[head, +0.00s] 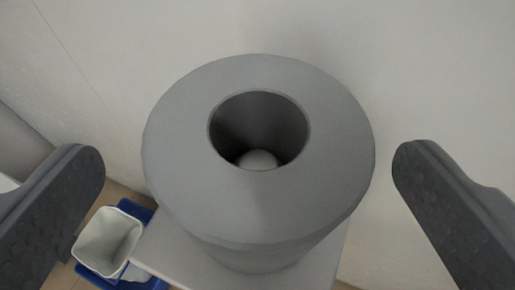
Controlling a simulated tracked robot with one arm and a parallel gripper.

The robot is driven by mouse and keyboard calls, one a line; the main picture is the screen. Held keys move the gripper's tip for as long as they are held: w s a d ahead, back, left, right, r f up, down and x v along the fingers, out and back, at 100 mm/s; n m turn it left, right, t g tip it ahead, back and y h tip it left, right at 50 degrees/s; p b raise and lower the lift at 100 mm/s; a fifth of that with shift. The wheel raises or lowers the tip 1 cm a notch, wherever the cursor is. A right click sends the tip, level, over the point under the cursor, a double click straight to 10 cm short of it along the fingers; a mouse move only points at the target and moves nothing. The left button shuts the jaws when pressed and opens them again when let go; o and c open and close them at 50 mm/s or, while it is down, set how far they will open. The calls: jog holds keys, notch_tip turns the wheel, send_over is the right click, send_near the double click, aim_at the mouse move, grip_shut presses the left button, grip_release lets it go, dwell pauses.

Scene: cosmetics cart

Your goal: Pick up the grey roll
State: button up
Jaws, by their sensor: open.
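The grey roll (265,215) stands upright in the middle of the head view, with a round hole in its top. A pale rounded thing (258,160) shows at the bottom of the hole. My gripper (248,165) is open, with one dark finger at the left and one at the right of the roll. There is a gap between each finger and the roll's side in the picture. The roll's lower part is partly hidden below its wide top.
The roll stands on a light-coloured surface (330,262) close to a pale wall (430,60). A white bin (108,245) with blue things (140,212) around it is lower down at the left, over a tan floor.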

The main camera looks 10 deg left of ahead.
aim_at(258, 110)
jog(key=b+x, duration=0.1)
jog(key=x, duration=0.4)
jog(key=shift+s+d+f+b, duration=0.1)
jog(key=shift+d+f+b, duration=0.05)
jog(key=shift+f+b, duration=0.2)
jog(key=shift+r, duration=0.15)
jog(key=c, duration=0.9)
jog(key=shift+r, duration=0.1)
